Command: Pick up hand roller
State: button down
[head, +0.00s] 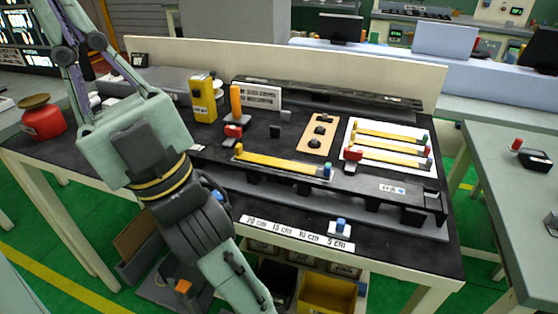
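I cannot clearly make out a hand roller. An upright orange handle-like piece (236,102) stands at the back of the dark workbench (400,222), between the yellow box and a pale slotted block; it may be the roller's handle, but its lower end is too small to tell. My arm comes up from the bottom across the left of the bench. My gripper (81,46) is at the upper left, well left of the orange piece and apart from it. Its fingers run up out of the picture, so the tips are hidden.
A yellow box (202,99) stands left of the orange piece. Yellow strips lie in a long fixture (280,165) and on a white board (391,130). A red round container (42,119) sits at far left. Another table (505,215) is at right. A low back panel edges the bench.

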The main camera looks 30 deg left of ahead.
aim_at(236, 116)
jog(key=u, duration=0.9)
jog(key=i+j+u, duration=0.1)
jog(key=i+u, duration=0.25)
jog(key=i+j+u, duration=0.1)
jog(key=u, duration=0.25)
jog(key=i+l, duration=0.05)
jog(key=i, duration=0.05)
